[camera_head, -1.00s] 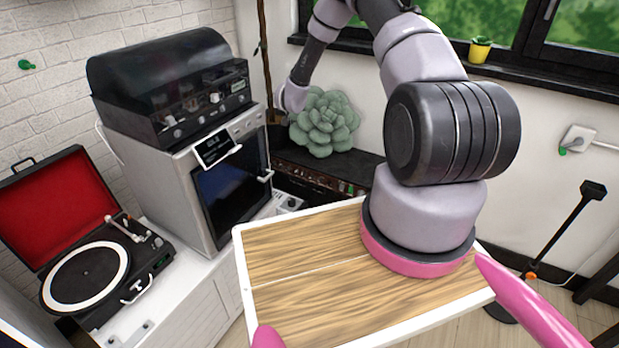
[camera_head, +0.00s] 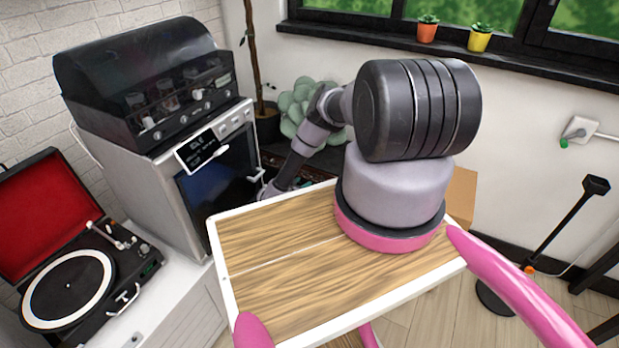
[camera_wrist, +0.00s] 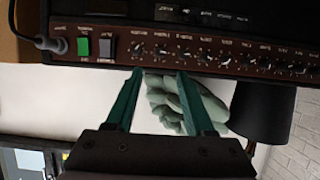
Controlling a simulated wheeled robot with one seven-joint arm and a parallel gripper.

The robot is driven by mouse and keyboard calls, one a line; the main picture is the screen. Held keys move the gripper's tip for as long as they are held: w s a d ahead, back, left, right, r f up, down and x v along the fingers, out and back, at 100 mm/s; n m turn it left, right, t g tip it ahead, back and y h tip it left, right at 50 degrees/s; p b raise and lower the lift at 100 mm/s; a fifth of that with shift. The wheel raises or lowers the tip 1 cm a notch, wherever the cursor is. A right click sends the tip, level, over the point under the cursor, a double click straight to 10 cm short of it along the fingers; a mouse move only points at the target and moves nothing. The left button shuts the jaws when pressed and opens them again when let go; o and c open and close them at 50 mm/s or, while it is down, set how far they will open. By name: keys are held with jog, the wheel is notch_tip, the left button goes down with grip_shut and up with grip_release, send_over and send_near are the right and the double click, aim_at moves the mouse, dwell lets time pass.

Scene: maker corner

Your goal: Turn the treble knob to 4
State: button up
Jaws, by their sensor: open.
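In the wrist view a dark amplifier (camera_wrist: 240,24) appears upside down, with a brown control panel. A row of several small dark knobs (camera_wrist: 184,52) with pale markings runs along the panel. The labels are too small to read, so I cannot tell which knob is the treble one or where it points. My gripper (camera_wrist: 160,73) is open and empty, its two green fingers pointing at the panel. The fingertips appear just short of the left part of the knob row; contact cannot be made out. In the head view my gripper and most of the amplifier are hidden.
A green switch (camera_wrist: 83,46), a grey switch (camera_wrist: 107,46) and a plugged cable (camera_wrist: 42,42) sit at the panel's left. A plush succulent (camera_head: 290,125) is behind my arm.

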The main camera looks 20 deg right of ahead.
aim_at(313, 176)
jog(key=x, duration=0.9)
jog(key=shift+f, duration=0.15)
grip_shut()
